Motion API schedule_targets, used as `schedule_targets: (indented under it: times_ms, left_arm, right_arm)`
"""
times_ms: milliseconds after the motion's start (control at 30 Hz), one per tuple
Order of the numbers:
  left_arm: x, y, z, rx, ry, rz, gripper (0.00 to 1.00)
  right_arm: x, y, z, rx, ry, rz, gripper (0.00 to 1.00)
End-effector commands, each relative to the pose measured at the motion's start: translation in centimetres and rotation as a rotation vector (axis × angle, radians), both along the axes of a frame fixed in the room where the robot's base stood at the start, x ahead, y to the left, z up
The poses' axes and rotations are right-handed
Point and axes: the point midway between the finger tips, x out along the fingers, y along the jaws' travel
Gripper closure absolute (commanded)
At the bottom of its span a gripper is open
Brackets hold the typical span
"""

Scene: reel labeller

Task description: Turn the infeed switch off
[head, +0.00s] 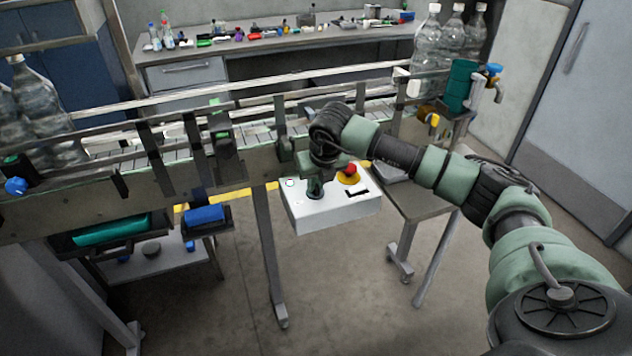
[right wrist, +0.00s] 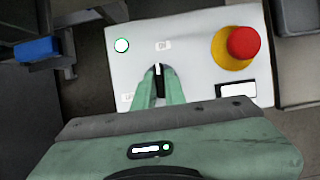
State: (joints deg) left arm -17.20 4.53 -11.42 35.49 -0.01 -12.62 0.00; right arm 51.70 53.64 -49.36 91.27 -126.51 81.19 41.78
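The infeed switch is a dark knob with a white mark (right wrist: 158,70) on a white control box (head: 335,211), which also shows in the right wrist view (right wrist: 190,35). My right gripper (head: 315,190) reaches down to the box top. In the right wrist view its green fingers (right wrist: 159,76) are closed in on both sides of the knob, seemingly touching it. The white mark points up, towards a small label (right wrist: 163,45) too blurred to read surely. Another label (right wrist: 128,98) lies left of the fingers. My left gripper is not in view.
A red mushroom button (right wrist: 243,43) on a yellow base sits right of the knob. A round pale lamp (right wrist: 122,45) with a green rim is at its upper left. The conveyor (head: 180,150) runs behind the box. Clear bottles (head: 430,45) stand at its right end.

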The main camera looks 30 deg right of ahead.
Motion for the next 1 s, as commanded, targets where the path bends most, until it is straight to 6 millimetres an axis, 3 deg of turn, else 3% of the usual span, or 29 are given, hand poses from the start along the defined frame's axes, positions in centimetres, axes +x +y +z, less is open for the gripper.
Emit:
schedule_targets:
  times_ms: [467, 1000]
  left_arm:
    - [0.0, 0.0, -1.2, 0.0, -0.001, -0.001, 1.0]
    - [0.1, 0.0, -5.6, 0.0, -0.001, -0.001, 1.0]
  right_arm:
    - [0.0, -0.1, -0.1, 0.0, -0.003, 0.072, 1.0]
    - [0.1, -0.5, -0.1, 0.0, -0.005, 0.522, 1.0]
